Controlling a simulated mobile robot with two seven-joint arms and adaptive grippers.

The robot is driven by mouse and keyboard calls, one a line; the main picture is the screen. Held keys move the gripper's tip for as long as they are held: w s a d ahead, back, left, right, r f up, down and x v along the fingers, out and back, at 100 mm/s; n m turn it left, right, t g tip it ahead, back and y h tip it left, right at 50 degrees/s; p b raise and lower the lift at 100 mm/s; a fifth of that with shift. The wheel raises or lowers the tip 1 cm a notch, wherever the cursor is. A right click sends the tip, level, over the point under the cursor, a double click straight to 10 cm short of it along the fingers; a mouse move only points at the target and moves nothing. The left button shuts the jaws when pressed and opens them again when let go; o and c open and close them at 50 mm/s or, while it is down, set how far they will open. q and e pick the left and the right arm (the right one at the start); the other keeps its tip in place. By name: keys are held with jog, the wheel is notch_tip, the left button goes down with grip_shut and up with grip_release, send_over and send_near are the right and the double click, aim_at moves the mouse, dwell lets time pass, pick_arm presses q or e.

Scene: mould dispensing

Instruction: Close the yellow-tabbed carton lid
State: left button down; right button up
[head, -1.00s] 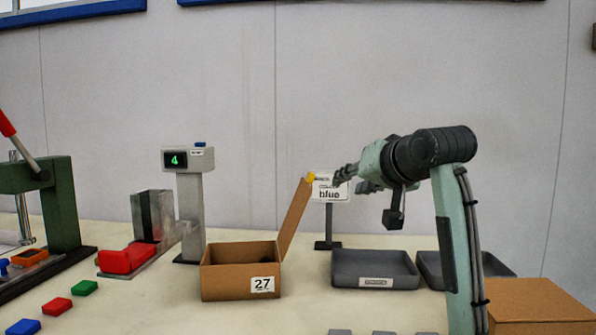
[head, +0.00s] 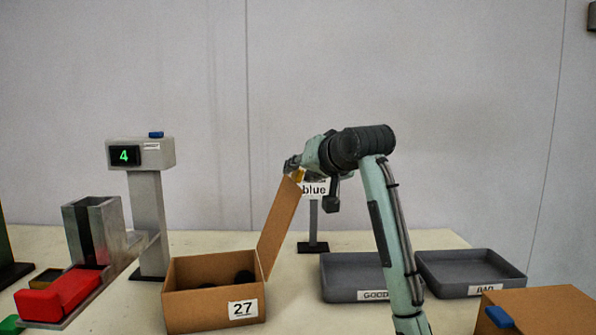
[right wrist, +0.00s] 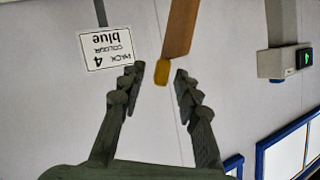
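The brown carton (head: 205,318), labelled 27, stands open on the table, with dark round things inside. Its lid (head: 280,225) stands up from the right side, tilted up and to the right, and ends in a yellow tab (head: 299,175). My right gripper (head: 291,165) is at the top of the lid and partly hides the tab. In the right wrist view, the right gripper (right wrist: 158,71) is open, with the yellow tab (right wrist: 162,73) between its fingertips, nearer the right-hand finger. No grip on the tab shows. My left gripper is not in view.
A sign (head: 316,189) reading "blue" stands behind the lid. Grey trays marked GOOD (head: 345,285) and BAD (head: 440,278) lie to the right, beside a brown box (head: 550,310). A display post (head: 148,220) showing 4 and a red block (head: 60,293) are left of the carton.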

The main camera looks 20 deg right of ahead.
jog(key=shift+x, duration=0.8)
grip_shut()
